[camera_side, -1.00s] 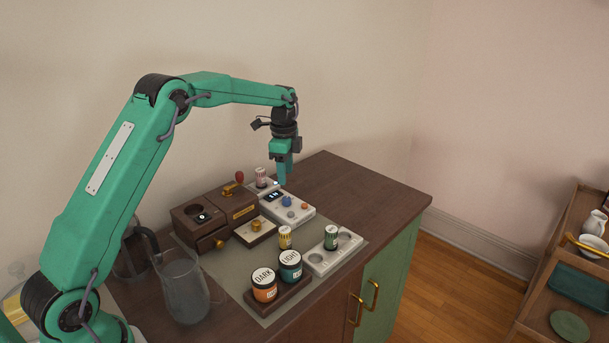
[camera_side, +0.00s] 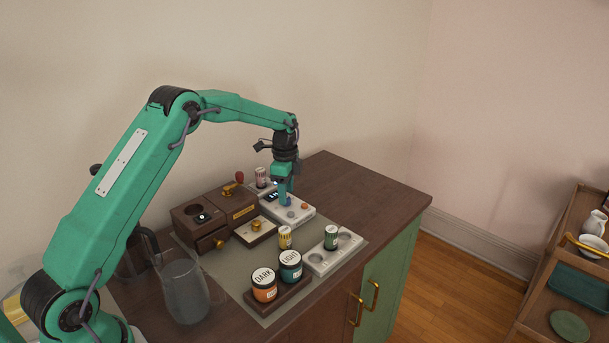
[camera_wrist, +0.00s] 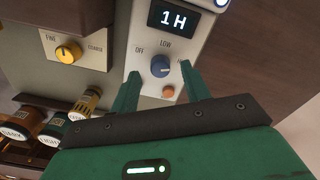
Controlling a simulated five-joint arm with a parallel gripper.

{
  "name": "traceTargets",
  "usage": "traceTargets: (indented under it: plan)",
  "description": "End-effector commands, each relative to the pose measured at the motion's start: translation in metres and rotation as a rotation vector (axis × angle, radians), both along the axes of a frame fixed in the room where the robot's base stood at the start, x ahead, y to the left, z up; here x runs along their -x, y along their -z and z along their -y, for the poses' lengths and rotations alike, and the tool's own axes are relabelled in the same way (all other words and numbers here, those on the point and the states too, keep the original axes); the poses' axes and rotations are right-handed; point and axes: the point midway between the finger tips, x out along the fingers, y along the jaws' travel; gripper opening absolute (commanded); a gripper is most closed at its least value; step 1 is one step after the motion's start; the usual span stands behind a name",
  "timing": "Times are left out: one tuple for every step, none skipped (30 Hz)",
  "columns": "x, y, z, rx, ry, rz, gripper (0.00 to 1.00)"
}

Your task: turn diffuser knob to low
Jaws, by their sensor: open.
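The diffuser (camera_side: 296,217) is a white box on the mat; it also shows in the wrist view (camera_wrist: 200,30) with a display reading "1H". Its blue knob (camera_wrist: 160,66) has the labels OFF at left, LOW above and a partly hidden one at right. I cannot tell clearly where the knob points. My gripper (camera_side: 284,198) points down over the diffuser, by the knob. In the wrist view my open fingers (camera_wrist: 160,70) stand on either side of the knob, with gaps visible. I cannot tell how high the tips are above the panel.
An orange button (camera_wrist: 168,92) lies just below the knob, between my fingers. A brown grinder (camera_side: 228,208) with a brass-knobbed panel stands to the left. The counter's right end is clear.

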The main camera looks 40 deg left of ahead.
Motion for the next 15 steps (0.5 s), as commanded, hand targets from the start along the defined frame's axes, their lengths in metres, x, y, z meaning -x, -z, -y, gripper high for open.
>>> traceTargets:
  plan:
    - [0.000,0.005,0.000,0.001,0.000,-0.002,0.47]
    - [0.000,0.008,0.000,0.000,0.000,-0.001,0.47]
    - [0.000,0.011,0.000,0.000,0.000,-0.001,0.47]
    - [0.000,0.013,0.000,0.000,0.000,-0.001,0.47]
    - [0.000,0.014,0.000,0.000,0.000,-0.001,0.47]
    - [0.000,0.016,0.000,0.000,0.000,-0.001,0.47]
    - [0.000,0.017,0.000,0.000,0.000,-0.001,0.47]
    - [0.000,0.017,0.000,0.000,0.000,-0.001,0.47]
    - [0.000,0.018,0.000,0.000,0.000,-0.001,0.47]
    - [0.000,0.018,0.000,0.000,0.000,0.000,0.47]
    - [0.000,0.018,0.000,0.000,0.000,0.000,0.47]
    - [0.000,0.018,0.000,0.000,0.000,0.000,0.47]
    - [0.000,0.018,0.000,0.000,0.000,0.000,0.47]
    - [0.000,0.018,0.000,0.000,0.000,0.000,0.47]
    - [0.000,0.018,0.000,0.000,0.000,0.000,0.47]
